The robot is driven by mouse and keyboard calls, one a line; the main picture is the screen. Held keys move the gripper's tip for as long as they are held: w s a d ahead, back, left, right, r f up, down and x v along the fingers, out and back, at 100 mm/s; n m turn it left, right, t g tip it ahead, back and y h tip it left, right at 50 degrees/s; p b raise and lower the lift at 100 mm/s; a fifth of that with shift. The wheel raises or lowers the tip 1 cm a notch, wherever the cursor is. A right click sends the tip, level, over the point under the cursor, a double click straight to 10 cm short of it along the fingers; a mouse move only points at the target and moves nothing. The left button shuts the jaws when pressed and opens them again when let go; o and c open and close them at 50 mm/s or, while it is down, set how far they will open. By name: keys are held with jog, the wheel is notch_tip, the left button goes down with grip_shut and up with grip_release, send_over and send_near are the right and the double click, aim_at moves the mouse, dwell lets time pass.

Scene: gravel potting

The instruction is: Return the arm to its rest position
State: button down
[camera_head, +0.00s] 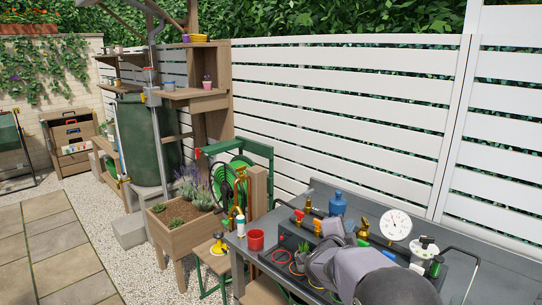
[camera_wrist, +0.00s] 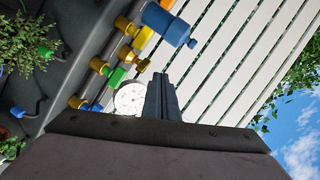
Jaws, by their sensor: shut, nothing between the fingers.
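My arm (camera_head: 350,262) shows at the lower right of the head view as grey and black links, folded low over the grey workbench (camera_head: 495,262). In the wrist view my gripper (camera_wrist: 161,92) has its dark fingers together, with nothing between them. The fingers point toward the white slatted fence (camera_wrist: 235,65). A white round dial (camera_wrist: 130,97) shows behind and to the left of the fingers. In the head view the gripper's fingertips cannot be made out clearly among the arm links and bench fittings.
The bench holds a blue bottle (camera_head: 337,204), a white dial (camera_head: 396,224), brass fittings (camera_head: 363,228) and a red pot (camera_head: 256,240). A wooden planter (camera_head: 180,228) and a green barrel (camera_head: 145,140) stand left. Bare bench top lies at the right.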

jog(key=s+a+f+n+g+y+p, duration=0.25)
jog(key=s+a+n+y, duration=0.2)
jog(key=s+n, duration=0.35)
jog(key=s+a+f+n+g+y+p, duration=0.2)
jog(key=s+a+f+n+g+y, duration=0.3)
jog(key=s, duration=0.5)
jog(key=s+f+n+g+h+p, duration=0.1)
jog(key=s+n+g, duration=0.2)
jog(key=s, duration=0.8)
jog(key=s+d+f+n+g+h+p, duration=0.1)
jog(key=s+f+n+g, duration=0.1)
jog(key=s, duration=1)
jog(key=shift+s+d+n+g, duration=0.15)
jog(key=shift+d+n+g, duration=0.15)
jog(key=shift+n+g, duration=0.25)
